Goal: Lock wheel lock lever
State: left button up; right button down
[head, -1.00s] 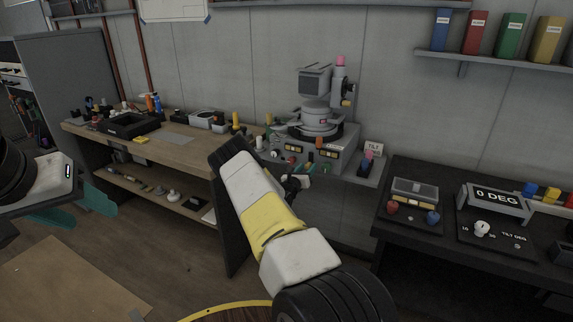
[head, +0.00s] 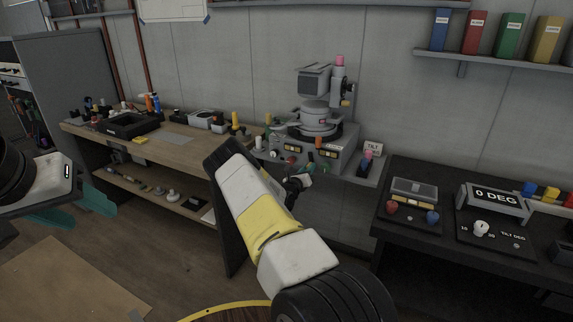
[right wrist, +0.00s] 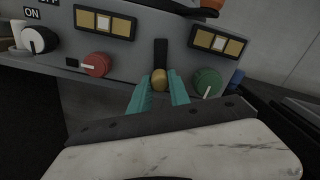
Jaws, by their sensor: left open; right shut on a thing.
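A grey console (head: 338,160) stands against the wall with a camera-like head on top. In the right wrist view, its front panel (right wrist: 140,50) carries a dark upright slot with a brass-coloured lever knob (right wrist: 159,77) at its lower end. My right gripper (right wrist: 159,92) has its teal fingers on both sides of this knob and is shut on it. No label beside the lever is readable. In the head view my right arm largely hides this gripper. My left gripper (head: 88,203) is open and empty at the left, away from the console.
A red knob (right wrist: 97,64) and a green knob (right wrist: 207,82) flank the lever closely. A white dial (right wrist: 39,40) sits further left. A wooden workbench (head: 180,140) with small parts stands left of the console. A dark table (head: 445,245) with a "0 DEG" display (head: 495,198) stands right.

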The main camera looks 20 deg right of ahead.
jog(key=n, duration=0.2)
jog(key=s+d+n, duration=0.1)
jog(key=n, duration=0.1)
jog(key=r+n, duration=0.1)
jog(key=n, duration=0.1)
jog(key=shift+s+d, duration=0.2)
jog(key=shift+s, duration=0.2)
jog(key=shift+s+d+r+n, duration=0.15)
jog(key=shift+r+n, duration=0.15)
jog(key=shift+n, duration=0.65)
jog(key=shift+s+d+r+n, duration=0.15)
jog(key=shift+r+n, duration=0.15)
jog(key=shift+n, duration=0.7)
jog(key=shift+s+d+r+n, duration=0.15)
jog(key=shift+r+n, duration=0.15)
jog(key=shift+n, duration=0.65)
jog(key=c, duration=1.2)
grip_release()
jog(key=shift+r, duration=0.1)
jog(key=shift+a, duration=0.1)
